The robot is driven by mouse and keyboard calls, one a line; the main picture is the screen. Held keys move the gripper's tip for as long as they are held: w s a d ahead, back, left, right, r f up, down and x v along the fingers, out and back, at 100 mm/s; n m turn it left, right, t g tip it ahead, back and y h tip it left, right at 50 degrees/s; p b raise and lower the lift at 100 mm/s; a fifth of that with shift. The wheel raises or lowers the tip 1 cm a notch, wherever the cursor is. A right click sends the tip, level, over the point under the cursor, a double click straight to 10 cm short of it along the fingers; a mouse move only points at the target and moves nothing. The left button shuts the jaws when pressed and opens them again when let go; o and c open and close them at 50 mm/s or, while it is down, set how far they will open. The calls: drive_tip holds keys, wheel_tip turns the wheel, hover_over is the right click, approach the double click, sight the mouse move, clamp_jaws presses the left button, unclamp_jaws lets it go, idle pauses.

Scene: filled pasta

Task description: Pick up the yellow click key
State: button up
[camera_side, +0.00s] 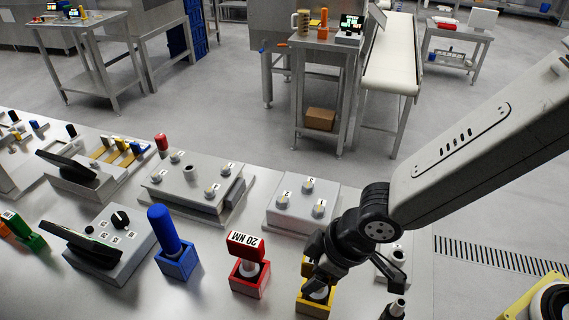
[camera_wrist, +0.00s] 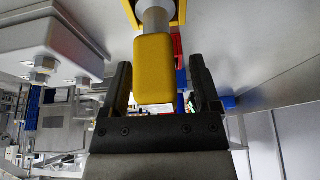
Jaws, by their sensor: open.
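The yellow click key (camera_wrist: 154,68) is a yellow block handle on a grey round shank, standing in a yellow holder (camera_side: 318,305). In the wrist view the handle lies between the two black fingers of my gripper (camera_wrist: 160,72), nearer the left finger, with a clear gap to the right finger. My gripper (camera_side: 316,280) is open around the key. In the side view the gripper and wrist hide most of the key's handle; only a bit of yellow shows beside the fingers.
A red key marked 20 NM (camera_side: 245,243) stands in a red holder just left. A blue-handled tool (camera_side: 163,228) stands in a blue holder farther left. A grey block with numbered posts (camera_side: 302,205) is behind, and a small dark-topped part (camera_side: 396,309) stands to the right.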

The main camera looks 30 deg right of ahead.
clamp_jaws()
drive_tip(key=shift+r, duration=0.1)
idle(0.4)
drive_tip(key=shift+r, duration=4.95)
drive_tip(key=shift+w, duration=0.1)
drive_tip(key=w+d+r+m+h, duration=0.1)
drive_tip(key=w+d+m, duration=0.2)
drive_tip(key=w, duration=0.7)
drive_tip(key=w+d+r+m+t+h, duration=0.1)
drive_tip(key=w+d+r+m, duration=0.1)
drive_tip(key=w+d, duration=0.5)
drive_tip(key=w+m, duration=0.1)
drive_tip(key=w, duration=0.3)
drive_tip(key=shift+w+r, duration=0.15)
drive_tip(key=shift+r, duration=0.05)
drive_tip(key=shift+d, duration=0.1)
